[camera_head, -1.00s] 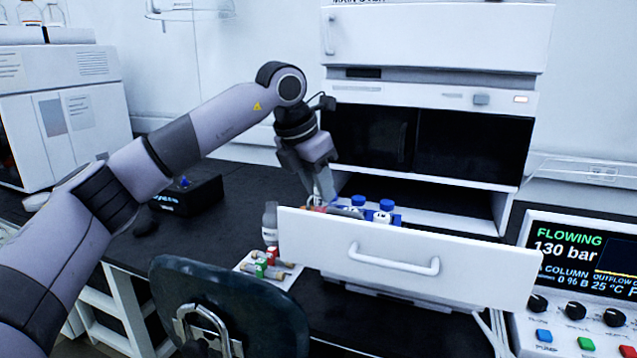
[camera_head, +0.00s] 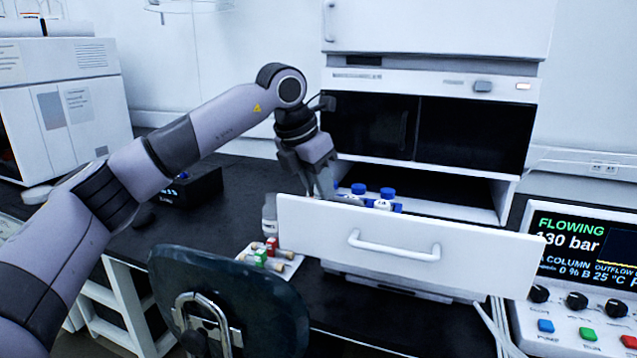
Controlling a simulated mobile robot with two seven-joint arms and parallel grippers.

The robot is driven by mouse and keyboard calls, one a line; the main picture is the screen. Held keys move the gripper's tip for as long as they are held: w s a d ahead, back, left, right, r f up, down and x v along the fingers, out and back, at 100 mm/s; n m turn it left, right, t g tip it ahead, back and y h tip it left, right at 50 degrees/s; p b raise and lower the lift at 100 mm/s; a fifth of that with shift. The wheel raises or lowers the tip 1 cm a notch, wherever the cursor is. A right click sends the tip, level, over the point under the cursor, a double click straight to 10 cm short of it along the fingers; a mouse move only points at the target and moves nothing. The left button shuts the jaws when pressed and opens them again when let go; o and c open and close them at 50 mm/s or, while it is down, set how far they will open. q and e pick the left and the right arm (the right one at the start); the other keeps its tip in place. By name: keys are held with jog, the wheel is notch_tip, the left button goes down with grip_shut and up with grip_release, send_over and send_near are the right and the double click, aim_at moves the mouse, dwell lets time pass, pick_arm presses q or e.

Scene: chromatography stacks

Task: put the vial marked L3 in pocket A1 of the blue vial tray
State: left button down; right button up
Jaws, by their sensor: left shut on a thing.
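My left gripper (camera_head: 325,188) points down into the open white drawer (camera_head: 300,232), at its left end. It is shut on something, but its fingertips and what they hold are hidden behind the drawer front. I cannot read L3 on any vial or make out pocket A1. My right gripper is not in view.
A white bottle (camera_head: 270,214) stands left of the drawer. Columns with red and green parts (camera_head: 270,254) lie on a white sheet in front of it. A dark chair back (camera_head: 225,290) is close in front. The pump panel (camera_head: 580,270) is at right.

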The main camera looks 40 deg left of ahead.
pick_arm(q)
jog(key=shift+f, duration=0.2)
jog(key=shift+f, duration=0.3)
dwell(0.3)
jog(key=shift+c, duration=2.2)
grip_release()
jog(key=shift+d, duration=0.1)
